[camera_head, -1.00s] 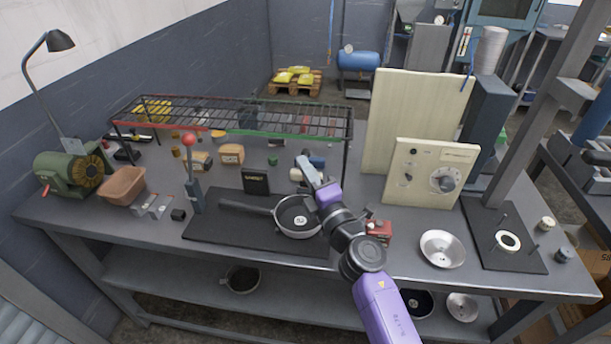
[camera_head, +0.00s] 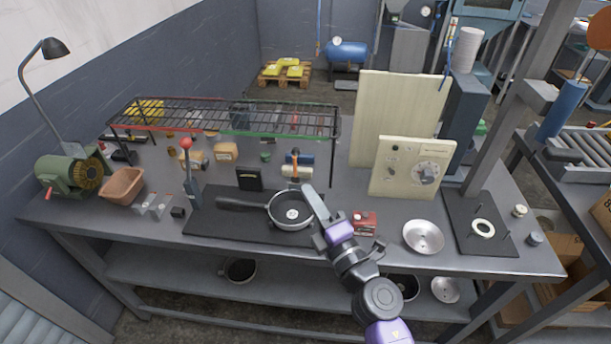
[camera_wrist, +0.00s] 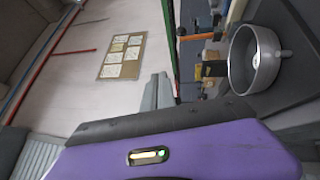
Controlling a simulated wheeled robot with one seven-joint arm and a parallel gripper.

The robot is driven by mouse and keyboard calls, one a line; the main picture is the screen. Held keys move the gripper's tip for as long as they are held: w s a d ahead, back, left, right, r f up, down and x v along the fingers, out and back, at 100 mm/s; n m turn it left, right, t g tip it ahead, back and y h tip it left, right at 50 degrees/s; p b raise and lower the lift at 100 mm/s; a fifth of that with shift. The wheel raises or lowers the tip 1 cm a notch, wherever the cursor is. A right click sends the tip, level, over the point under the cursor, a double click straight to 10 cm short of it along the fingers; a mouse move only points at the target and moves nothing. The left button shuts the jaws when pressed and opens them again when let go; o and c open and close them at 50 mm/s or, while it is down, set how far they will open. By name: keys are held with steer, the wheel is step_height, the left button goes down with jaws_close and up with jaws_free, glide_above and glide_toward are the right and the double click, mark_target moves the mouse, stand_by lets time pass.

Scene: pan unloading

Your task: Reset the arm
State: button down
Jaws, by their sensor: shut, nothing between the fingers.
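My gripper (camera_head: 310,198) is shut and empty, held above the bench at the right rim of the frying pan in the head view. Its closed fingers also show in the wrist view (camera_wrist: 157,92). The frying pan (camera_head: 291,211) is grey with a dark handle pointing left. It sits on the black mat (camera_head: 215,229) on the bench. In the wrist view the pan (camera_wrist: 262,62) is at the upper right, apart from the fingers.
A wire rack (camera_head: 225,118) stands at the back of the bench. A red-knobbed lever (camera_head: 190,170) stands left. Pans lie on the lower shelf (camera_head: 200,274).

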steer(key=s+d+r+m+t+h, duration=0.2)
steer(key=s+d+r+m+t, duration=0.15)
steer(key=s+d+m, duration=0.4)
steer(key=s+d+f+m+g+h+b, duration=0.1)
steer(key=s+d+m, duration=0.4)
steer(key=s, duration=0.7)
steer(key=s+d+f+m+g+h+b, duration=0.2)
steer(key=s+d+f+m+h, duration=0.3)
steer(key=s, duration=0.8)
steer(key=s+d+f+m+g+h+b, duration=0.1)
steer(key=s+d+f+m+g+h, duration=0.1)
steer(key=s+m, duration=0.6)
steer(key=s+d+f+h, duration=0.1)
steer(key=s+d+f, duration=0.1)
steer(key=s+d, duration=0.1)
steer(key=shift+s+d+g, duration=0.15)
steer(key=shift+s+g, duration=0.2)
steer(key=shift+s, duration=0.35)
